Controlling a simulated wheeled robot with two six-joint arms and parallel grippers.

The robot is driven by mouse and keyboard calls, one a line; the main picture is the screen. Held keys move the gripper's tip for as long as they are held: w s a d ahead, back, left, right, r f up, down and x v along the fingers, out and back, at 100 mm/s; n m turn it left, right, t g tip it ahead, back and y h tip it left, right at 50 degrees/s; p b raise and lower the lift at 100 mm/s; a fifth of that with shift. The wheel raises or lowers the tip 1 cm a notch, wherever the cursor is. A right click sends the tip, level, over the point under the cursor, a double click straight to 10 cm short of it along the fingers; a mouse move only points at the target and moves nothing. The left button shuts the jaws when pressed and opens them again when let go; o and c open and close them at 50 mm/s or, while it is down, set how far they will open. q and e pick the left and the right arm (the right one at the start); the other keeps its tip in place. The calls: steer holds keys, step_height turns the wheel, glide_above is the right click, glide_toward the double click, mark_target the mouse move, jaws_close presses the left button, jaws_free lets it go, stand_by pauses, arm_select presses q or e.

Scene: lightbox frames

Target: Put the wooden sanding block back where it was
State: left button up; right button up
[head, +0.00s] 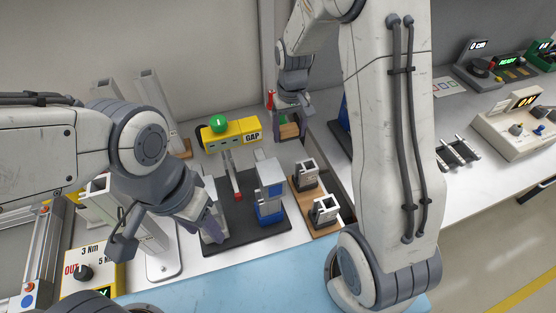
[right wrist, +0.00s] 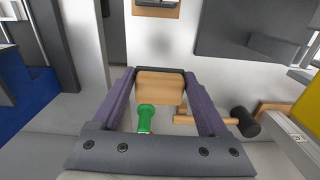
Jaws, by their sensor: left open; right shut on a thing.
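The wooden sanding block (right wrist: 160,86) is a light brown block between the purple fingers of my right gripper (right wrist: 160,80), which is shut on it. In the head view my right gripper (head: 289,122) is at the back, with the block (head: 289,131) at its fingertips. I cannot tell whether the block touches the surface below. My left gripper (head: 206,226) is open at the left side of the dark mat (head: 244,237), pointing down beside a grey part; its fingertips are partly hidden.
A green-handled tool (right wrist: 145,118) and a black-headed mallet (right wrist: 246,122) lie near the block. A yellow GAP box (head: 231,134) with a green knob stands left of it. A blue-and-grey vise-like device (head: 269,190) and a wooden tray (head: 325,221) stand in front.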

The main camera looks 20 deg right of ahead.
mark_target(289, 154)
steer(key=w+b, duration=0.1)
steer(key=b, duration=0.1)
steer(key=w+d+b, duration=0.1)
steer(key=b, duration=0.2)
steer(key=shift+w+f, duration=0.1)
steer(key=shift+f, duration=0.25)
steer(key=shift+w+d+r, duration=0.1)
steer(key=shift+r, duration=0.1)
steer(key=shift+f+b, duration=0.1)
steer(key=shift+b, duration=0.25)
step_height(289, 154, down, 9)
arm_select(q)
step_height(289, 154, down, 7)
steer(key=shift+f, duration=0.2)
arm_select(e)
steer(key=shift+f, duration=0.1)
steer(key=shift+f, duration=0.25)
arm_select(q)
steer(key=shift+f, duration=0.1)
arm_select(e)
steer(key=o, duration=1.2)
steer(key=shift+r, duration=0.1)
